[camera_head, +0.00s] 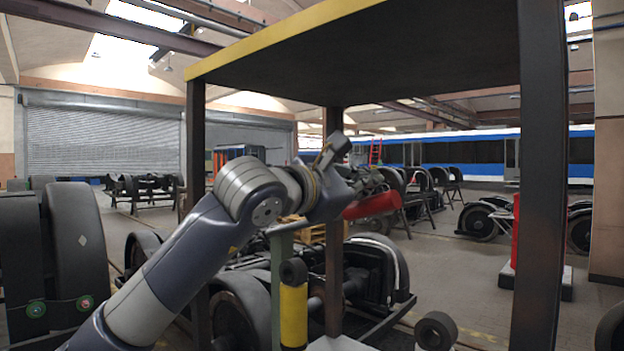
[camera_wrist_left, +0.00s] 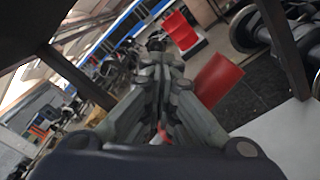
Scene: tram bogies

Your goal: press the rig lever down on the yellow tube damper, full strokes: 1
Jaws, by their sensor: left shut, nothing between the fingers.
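The yellow tube damper (camera_head: 293,318) stands upright at the lower middle of the head view, with a dark eye (camera_head: 293,271) on top. A thick red cylinder (camera_head: 372,205), which looks like the lever's grip, sticks out to the right above it. My left gripper (camera_head: 378,179) is just above and beside this red grip, partly hidden by its own wrist. In the left wrist view the fingers (camera_wrist_left: 157,50) are shut and empty. The red grip (camera_wrist_left: 218,80) lies to their right there; I cannot tell whether they touch. The lever's joint is hidden behind my arm. My right gripper is not in view.
A dark frame with a yellow-edged top (camera_head: 290,38) surrounds the rig, with a thick post (camera_head: 543,200) at right. A green post (camera_head: 282,290) stands beside the damper. Bogie wheels (camera_head: 240,308) stand close behind. Open floor (camera_head: 455,270) lies to the right.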

